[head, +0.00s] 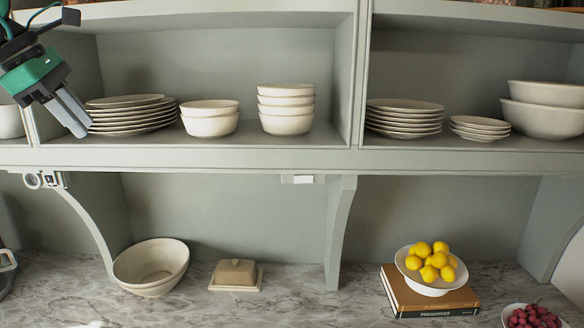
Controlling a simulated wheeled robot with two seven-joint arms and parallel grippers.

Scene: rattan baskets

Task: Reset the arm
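My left gripper (83,128) is at the upper left, in front of the upper shelf. Its two grey fingers point down and to the right and lie close together, with nothing seen between them. It overlaps the left edge of a stack of plates (130,114) in the picture; I cannot tell how far in front of them it is. The green and black arm enters from the top left corner. My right gripper is not in the head view.
The upper shelf (290,160) also bears bowl stacks (286,108), more plates (404,115) and large bowls (541,120). On the marble counter (310,297) are an empty bowl (150,268), a butter dish (236,275), lemons (431,261) in a bowl on books (435,301), and red fruit (532,317).

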